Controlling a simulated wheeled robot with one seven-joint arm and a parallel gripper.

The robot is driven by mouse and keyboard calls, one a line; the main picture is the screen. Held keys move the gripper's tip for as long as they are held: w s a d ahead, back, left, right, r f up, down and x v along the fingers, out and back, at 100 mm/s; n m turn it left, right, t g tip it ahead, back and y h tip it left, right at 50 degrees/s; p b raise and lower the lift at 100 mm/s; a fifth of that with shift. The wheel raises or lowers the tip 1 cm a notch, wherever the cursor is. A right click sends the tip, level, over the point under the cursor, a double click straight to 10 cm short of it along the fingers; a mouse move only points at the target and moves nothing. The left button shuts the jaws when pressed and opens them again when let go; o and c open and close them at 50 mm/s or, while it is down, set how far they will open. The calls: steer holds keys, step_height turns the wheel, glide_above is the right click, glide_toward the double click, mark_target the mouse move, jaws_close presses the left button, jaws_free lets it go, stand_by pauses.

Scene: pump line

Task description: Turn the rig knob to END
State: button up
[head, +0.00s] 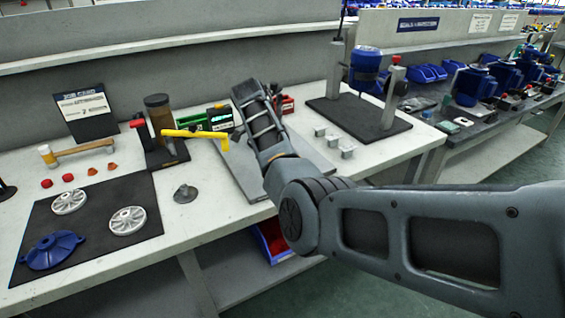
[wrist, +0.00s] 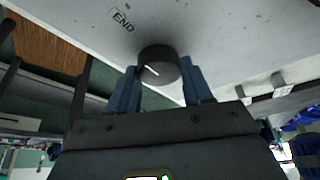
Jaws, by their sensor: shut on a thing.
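The rig knob (wrist: 159,64) is a dark round knob with a short white pointer line on its face. It sits on a pale grey panel (wrist: 215,40) in the wrist view. The printed word END (wrist: 123,20) is on the panel, up and left of the knob. The pointer line lies on the left part of the knob's face, not clearly lined up with END. My gripper (wrist: 160,80) has its blue-grey fingers on both sides of the knob, shut on it. In the head view my arm hides the knob and fingers; a grey sloping plate (head: 240,170) shows beside it.
On the bench left of my arm are a yellow tool (head: 195,134), a brown-and-dark bottle (head: 160,115), a mallet (head: 80,149) and a dark mat (head: 90,215) with wheels and a blue cover. A press stand (head: 360,118) and several metal blocks stand to the right.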

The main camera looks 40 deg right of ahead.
steer(key=o, duration=1)
steer(key=shift+o, duration=0.2)
steer(key=shift+r, duration=0.1)
steer(key=v, duration=0.7)
steer(key=shift+r+b, duration=0.3)
steer(key=shift+b, duration=0.05)
steer(key=shift+w+a, duration=0.1)
steer(key=shift+a, duration=0.05)
